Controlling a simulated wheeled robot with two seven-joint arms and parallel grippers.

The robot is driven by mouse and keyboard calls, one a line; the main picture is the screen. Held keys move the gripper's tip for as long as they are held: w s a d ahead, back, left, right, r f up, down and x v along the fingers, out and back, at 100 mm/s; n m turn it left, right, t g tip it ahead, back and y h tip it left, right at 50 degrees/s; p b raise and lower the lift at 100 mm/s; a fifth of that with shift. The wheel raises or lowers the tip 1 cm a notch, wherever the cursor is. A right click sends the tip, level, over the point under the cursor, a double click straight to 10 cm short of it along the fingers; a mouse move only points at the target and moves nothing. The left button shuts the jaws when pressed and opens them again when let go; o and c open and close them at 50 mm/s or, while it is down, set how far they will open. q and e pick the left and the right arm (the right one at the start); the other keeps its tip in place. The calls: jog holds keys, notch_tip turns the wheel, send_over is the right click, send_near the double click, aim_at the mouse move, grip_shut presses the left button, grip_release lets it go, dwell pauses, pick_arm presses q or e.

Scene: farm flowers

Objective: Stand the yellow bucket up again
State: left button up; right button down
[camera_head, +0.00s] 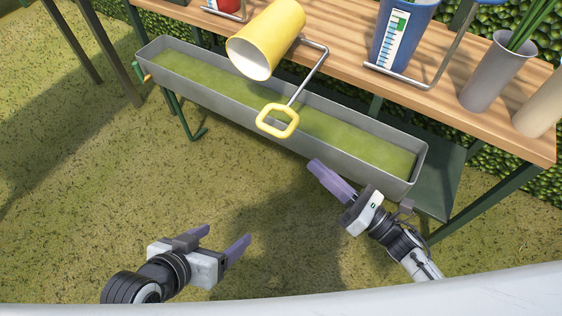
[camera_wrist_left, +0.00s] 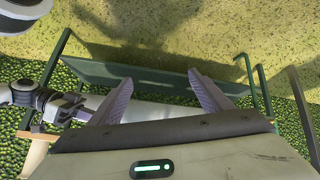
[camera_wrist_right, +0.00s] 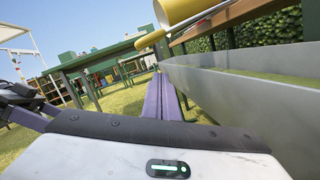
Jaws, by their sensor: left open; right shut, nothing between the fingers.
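The yellow bucket (camera_head: 267,40) lies on its side on the wooden table, its open mouth facing the lower left. Its metal handle with a yellow grip (camera_head: 278,121) hangs out over the trough. In the right wrist view the bucket (camera_wrist_right: 180,10) shows at the top, with the yellow grip (camera_wrist_right: 150,39) below it. My left gripper (camera_head: 222,241) is open and empty above the grass, well short of the trough. My right gripper (camera_head: 330,179) is shut and empty, just in front of the trough's near side and below the table.
A long grey trough (camera_head: 230,113) with green water runs along the table's front. On the wooden table (camera_head: 345,38) stand a blue bucket (camera_head: 404,35), a grey vase (camera_head: 495,75) and a beige vase (camera_head: 543,105). A red object (camera_head: 222,4) sits at the back left. Open grass lies in front.

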pick_arm(q)
jog(key=shift+s+d+f+b, duration=0.1)
jog(key=shift+f+b, duration=0.15)
jog(key=shift+f, duration=0.2)
jog(key=shift+s+d+f+b, duration=0.1)
jog(key=shift+f+b, duration=0.1)
jog(key=shift+f, duration=0.25)
pick_arm(e)
jog(key=w+a+r+n+g+y, duration=0.2)
jog(key=w+a+r+n, duration=0.2)
jog(key=a, duration=0.4)
jog(key=w+n, duration=0.1)
jog(key=n, duration=0.1)
jog(key=shift+a+r+n+y, duration=0.25)
jog(key=shift+a+n+y, duration=0.05)
jog(key=shift+n+y, duration=0.1)
jog(key=shift+s, duration=0.1)
